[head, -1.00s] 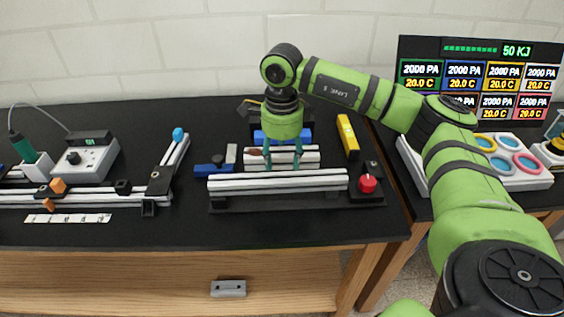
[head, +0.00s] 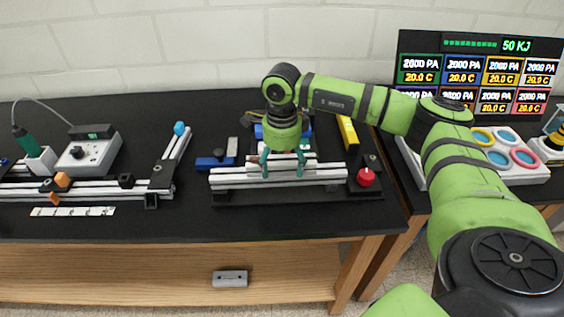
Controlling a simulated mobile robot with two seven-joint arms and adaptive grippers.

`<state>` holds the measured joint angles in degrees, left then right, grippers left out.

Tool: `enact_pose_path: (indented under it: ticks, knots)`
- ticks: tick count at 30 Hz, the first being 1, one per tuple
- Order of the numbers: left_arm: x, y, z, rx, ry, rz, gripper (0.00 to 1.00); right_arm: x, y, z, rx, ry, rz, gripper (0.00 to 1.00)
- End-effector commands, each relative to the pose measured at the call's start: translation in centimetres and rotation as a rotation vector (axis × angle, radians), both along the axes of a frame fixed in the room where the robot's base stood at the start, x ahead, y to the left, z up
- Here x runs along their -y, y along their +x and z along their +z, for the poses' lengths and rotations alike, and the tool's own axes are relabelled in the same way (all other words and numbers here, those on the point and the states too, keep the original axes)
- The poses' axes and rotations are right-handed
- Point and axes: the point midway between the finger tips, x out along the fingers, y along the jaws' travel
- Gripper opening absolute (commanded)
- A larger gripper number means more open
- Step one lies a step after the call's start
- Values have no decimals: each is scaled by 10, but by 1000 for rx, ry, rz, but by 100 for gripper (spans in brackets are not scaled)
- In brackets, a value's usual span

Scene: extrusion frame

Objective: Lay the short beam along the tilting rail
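A short pale beam (head: 283,168) lies lengthwise along the back of the long pale rail (head: 235,181) on the middle fixture. The two look parallel and very close; I cannot tell whether they touch. My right gripper (head: 283,164) points down over the beam, with its teal fingers spread wide along it. It looks open; the gripper body hides part of what lies behind. A second rail (head: 172,148), slanted and with a blue knob, stands on the left fixture. My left gripper is not in view.
A red knob (head: 366,177) is at the rail's right end. A yellow level (head: 347,131) and a blue clamp (head: 214,162) lie either side. A grey control box (head: 89,156) stands left.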

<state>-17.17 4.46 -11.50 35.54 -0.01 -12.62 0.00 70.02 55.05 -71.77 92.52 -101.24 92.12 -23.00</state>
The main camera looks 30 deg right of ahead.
Motion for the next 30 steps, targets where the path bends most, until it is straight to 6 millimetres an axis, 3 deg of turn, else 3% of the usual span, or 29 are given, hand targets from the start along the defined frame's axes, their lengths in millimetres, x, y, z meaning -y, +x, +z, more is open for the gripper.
enact_pose_path:
  ticks: [5,8,21,30]
  knots:
    - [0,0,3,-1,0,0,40,0,0,4,1,-1,0,79]
    - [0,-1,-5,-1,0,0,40,0,1,11,5,0,0,79]
    - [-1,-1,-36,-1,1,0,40,-1,1,98,5,2,1,79]
    - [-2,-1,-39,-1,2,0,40,0,0,122,0,0,1,79]
